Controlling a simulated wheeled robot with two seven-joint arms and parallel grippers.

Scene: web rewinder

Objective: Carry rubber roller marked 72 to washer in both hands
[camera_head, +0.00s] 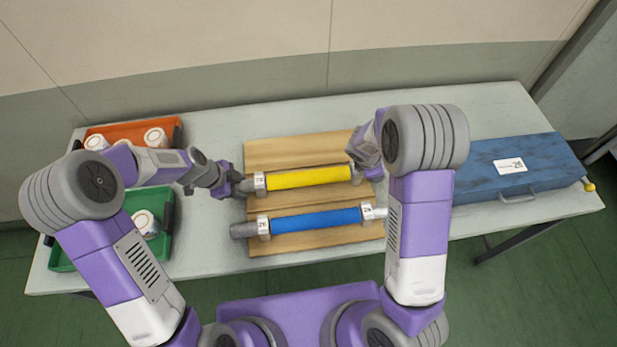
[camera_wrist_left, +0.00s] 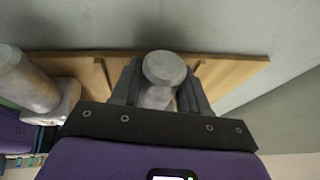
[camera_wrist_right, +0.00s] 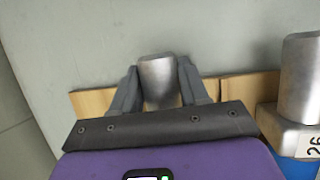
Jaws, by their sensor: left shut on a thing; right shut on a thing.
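The yellow roller (camera_head: 308,177) lies across the wooden board (camera_head: 290,153), with a metal shaft end and a small tag at its left; the tag is too small to read surely as 72. My left gripper (camera_head: 238,184) is shut on its left shaft end, which shows between the fingers in the left wrist view (camera_wrist_left: 160,78). My right gripper (camera_wrist_right: 158,90) is shut on its right shaft end (camera_wrist_right: 158,72); in the head view my right arm partly hides this grip. I cannot make out which thing is the washer.
A blue roller (camera_head: 317,219) lies nearer on the board, parallel and close; its tag (camera_wrist_right: 313,146) reads 26. A blue box (camera_head: 515,165) with a handle and a numbered label stands at the right. Orange (camera_head: 130,131) and green (camera_head: 62,256) trays hold white pots at the left.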

